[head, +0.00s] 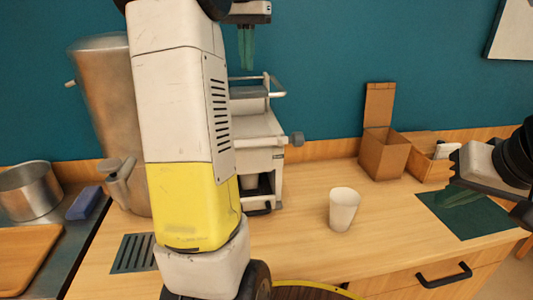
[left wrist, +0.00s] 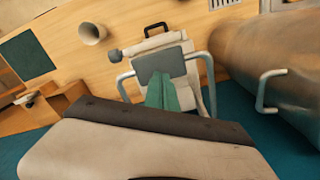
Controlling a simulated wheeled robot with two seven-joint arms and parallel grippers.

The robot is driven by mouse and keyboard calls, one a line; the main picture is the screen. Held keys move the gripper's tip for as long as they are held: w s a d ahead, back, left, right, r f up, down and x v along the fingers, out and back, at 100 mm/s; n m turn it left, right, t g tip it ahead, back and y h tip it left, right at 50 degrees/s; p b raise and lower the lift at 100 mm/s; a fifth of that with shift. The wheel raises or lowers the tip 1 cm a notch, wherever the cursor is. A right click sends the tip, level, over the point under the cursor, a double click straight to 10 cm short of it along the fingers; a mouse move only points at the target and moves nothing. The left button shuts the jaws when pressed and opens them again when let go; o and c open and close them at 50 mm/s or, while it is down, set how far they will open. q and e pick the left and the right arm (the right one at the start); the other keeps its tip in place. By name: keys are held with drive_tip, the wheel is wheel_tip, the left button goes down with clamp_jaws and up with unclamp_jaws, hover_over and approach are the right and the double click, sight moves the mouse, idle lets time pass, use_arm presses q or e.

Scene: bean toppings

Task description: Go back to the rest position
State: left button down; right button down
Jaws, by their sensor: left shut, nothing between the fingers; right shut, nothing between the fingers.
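My left gripper (head: 247,48) is raised high at the top of the head view, with its green fingers pointing down and closed on nothing. It is above the white machine (head: 262,140); the left wrist view shows the same green fingers (left wrist: 170,92) over the machine's dark top plate. My left arm fills the middle of the head view and hides part of the machine. My right gripper (head: 458,195) is at the right edge, shut and empty, above the dark green mat (head: 490,225).
A white cup (head: 343,209) stands upright on the wooden counter (head: 300,245). Cardboard boxes (head: 384,155) stand at the back right. A large metal urn (head: 105,110) is left of my arm. A metal pot (head: 30,190), blue sponge (head: 84,203) and cutting board (head: 25,258) are at far left.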

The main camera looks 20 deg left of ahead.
idle(0.4)
use_arm(q)
drive_tip(key=s+d+f+t+h, duration=0.2)
drive_tip(key=s+d+f+t, duration=0.4)
drive_tip(key=s+d+f, duration=0.9)
drive_tip(key=s+d, duration=0.1)
drive_tip(key=s, duration=0.1)
drive_tip(key=shift+s+d+f+m, duration=0.4)
use_arm(e)
drive_tip(key=c, duration=2.2)
unclamp_jaws()
